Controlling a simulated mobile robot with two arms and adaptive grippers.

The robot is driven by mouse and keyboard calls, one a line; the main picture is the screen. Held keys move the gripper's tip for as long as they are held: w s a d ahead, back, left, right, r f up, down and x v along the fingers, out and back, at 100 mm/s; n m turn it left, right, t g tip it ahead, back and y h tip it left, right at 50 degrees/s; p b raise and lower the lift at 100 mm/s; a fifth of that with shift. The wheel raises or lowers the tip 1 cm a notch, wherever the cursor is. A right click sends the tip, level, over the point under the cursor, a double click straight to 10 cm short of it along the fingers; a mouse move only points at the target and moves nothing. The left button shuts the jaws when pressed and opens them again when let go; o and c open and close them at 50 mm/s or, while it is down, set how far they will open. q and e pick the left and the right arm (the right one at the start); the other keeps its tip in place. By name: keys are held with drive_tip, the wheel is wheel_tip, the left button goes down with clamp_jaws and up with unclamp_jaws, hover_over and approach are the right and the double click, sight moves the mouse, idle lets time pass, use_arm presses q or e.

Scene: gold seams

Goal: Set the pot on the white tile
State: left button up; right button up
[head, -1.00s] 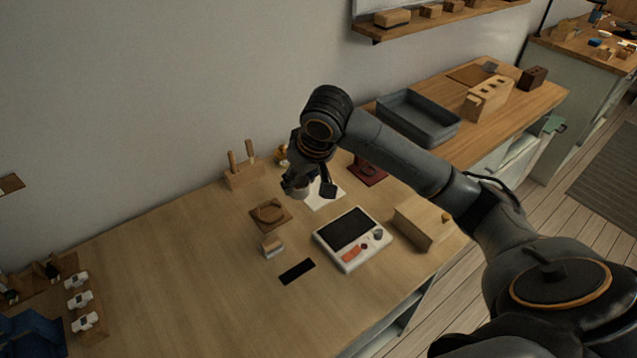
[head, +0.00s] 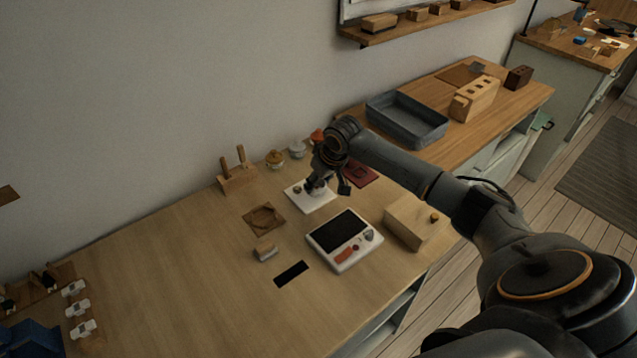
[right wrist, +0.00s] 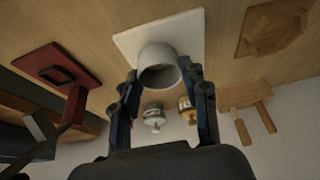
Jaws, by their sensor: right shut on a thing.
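The pot is a small pale cup with a round open mouth. In the right wrist view the pot (right wrist: 160,65) sits between the fingers of my right gripper (right wrist: 162,85), which is shut on it. The white tile (right wrist: 125,42) shows behind the pot. In the head view my right gripper (head: 318,184) is over the right part of the white tile (head: 308,203) on the table, and the arm mostly hides the pot. I cannot tell whether the pot touches the tile. My left gripper is not in view.
A wooden plate (head: 250,224) lies left of the tile, a dark red stand (head: 362,178) to its right. Small jars (head: 297,149) stand behind it by the wall. A white device (head: 335,262) with a dark screen is in front. The table's left middle is clear.

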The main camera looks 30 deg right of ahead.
drive_tip(key=shift+f, duration=0.6)
drive_tip(key=o, duration=0.8)
drive_tip(key=shift+f, duration=0.15)
drive_tip(key=shift+o, duration=0.2)
drive_tip(key=v, duration=1.2)
drive_tip(key=shift+r, duration=0.25)
